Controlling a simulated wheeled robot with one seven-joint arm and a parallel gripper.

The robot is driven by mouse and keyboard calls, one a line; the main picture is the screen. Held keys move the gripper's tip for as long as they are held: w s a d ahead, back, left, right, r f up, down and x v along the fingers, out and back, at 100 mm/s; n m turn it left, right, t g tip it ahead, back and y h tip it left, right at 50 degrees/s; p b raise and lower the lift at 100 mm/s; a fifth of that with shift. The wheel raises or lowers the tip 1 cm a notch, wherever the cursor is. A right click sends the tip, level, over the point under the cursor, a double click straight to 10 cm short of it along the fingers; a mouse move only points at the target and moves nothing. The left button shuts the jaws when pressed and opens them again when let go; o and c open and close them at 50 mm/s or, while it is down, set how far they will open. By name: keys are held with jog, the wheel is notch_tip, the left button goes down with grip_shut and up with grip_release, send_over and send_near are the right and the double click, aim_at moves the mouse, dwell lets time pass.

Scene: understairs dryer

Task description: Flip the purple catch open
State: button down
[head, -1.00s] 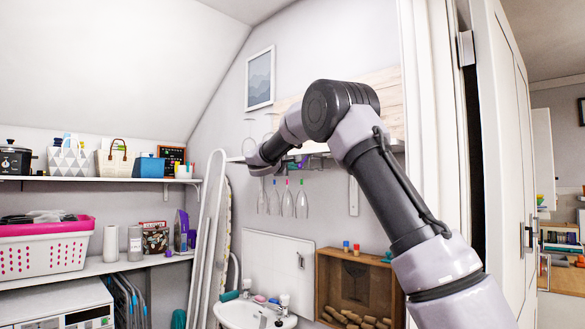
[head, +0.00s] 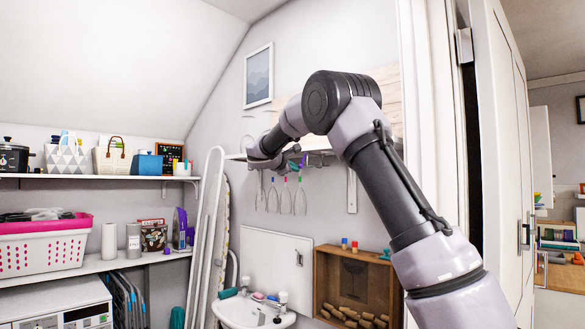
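My gripper (head: 262,157) is at the far end of my arm, up by the wall shelf with the hanging stemware. It is small, dark and partly turned away, so its fingers do not show clearly. A small purple piece (head: 304,161) shows under the shelf just right of my gripper; it may be the purple catch, but its shape and position are too small to tell. I cannot tell whether my gripper touches it. Several clear glasses (head: 285,198) with small coloured parts at their tops hang below.
A wooden crate (head: 318,275) holding corks is below, beside a small white sink (head: 227,312). An ironing board (head: 207,235) leans at the left of the sink. A framed picture (head: 258,75) hangs above. A white door (head: 505,130) stands at the right.

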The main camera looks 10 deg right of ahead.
jog(key=s+n+g, duration=0.1)
jog(key=n, duration=0.1)
jog(key=s+d+n+g, duration=0.1)
jog(key=n, duration=0.1)
jog(key=s+d+f+n, duration=0.1)
jog(key=shift+d+n+g+h, duration=0.2)
jog(key=shift+n+g+h, duration=0.2)
jog(key=s+a, duration=0.5)
jog(key=a, duration=0.2)
jog(key=shift+s+a+f, duration=0.3)
jog(key=shift+s+a, duration=0.05)
dwell(0.3)
jog(key=shift+d, duration=0.1)
